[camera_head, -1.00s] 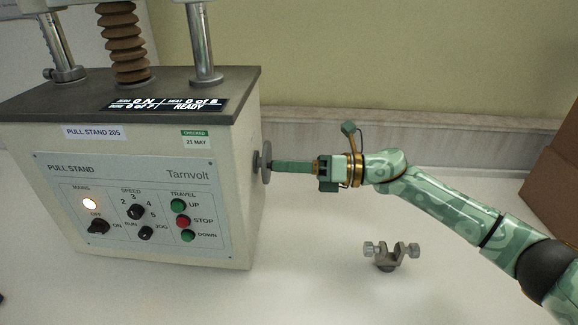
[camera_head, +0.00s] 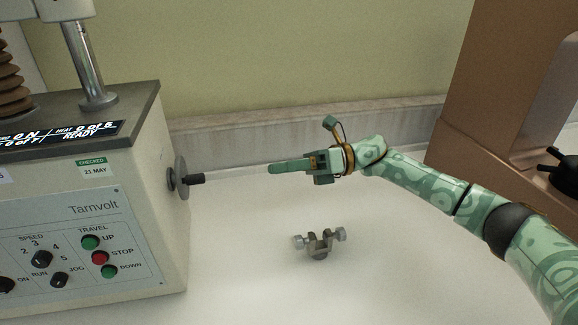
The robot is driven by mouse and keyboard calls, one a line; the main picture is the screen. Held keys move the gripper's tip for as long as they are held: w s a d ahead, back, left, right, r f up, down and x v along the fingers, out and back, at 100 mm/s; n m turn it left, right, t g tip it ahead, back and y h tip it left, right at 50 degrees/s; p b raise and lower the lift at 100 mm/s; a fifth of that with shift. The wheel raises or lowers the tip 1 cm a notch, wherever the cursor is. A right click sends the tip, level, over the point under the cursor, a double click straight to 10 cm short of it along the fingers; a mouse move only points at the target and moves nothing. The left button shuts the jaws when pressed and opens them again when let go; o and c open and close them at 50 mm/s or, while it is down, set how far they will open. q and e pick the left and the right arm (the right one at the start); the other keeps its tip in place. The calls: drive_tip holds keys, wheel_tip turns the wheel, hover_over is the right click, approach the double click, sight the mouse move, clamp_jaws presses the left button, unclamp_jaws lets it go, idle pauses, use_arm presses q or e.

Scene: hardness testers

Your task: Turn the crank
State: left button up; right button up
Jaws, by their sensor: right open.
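The crank (camera_head: 179,178) is a grey disc with a short black handle (camera_head: 196,179) on the right side of the pull stand (camera_head: 85,215). The handle points to the right. My right gripper (camera_head: 272,168) is open and empty, to the right of the handle and apart from it, its fingers pointing left towards the crank. The fingers are seen nearly edge-on. The stand's display (camera_head: 60,134) is partly cut off and reads READY. My left gripper is not in view.
A small metal clamp with two knobs (camera_head: 319,242) stands on the white bench (camera_head: 240,270) below my right gripper. A brown machine (camera_head: 480,110) with a black knob stands at the right. The bench between stand and clamp is clear.

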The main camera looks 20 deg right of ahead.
drive_tip(key=shift+s+d, duration=0.1)
drive_tip(key=shift+d, duration=0.45)
drive_tip(key=n+b, duration=0.2)
drive_tip(key=n, duration=0.6)
approach(202, 182)
drive_tip(key=w+a, duration=0.1)
drive_tip(key=a, duration=0.2)
drive_tip(key=w+a, duration=0.1)
drive_tip(key=a, duration=0.2)
drive_tip(key=w+a, duration=0.1)
drive_tip(key=a, duration=0.2)
drive_tip(key=shift+a+f, duration=0.1)
drive_tip(key=shift+a, duration=0.25)
clamp_jaws()
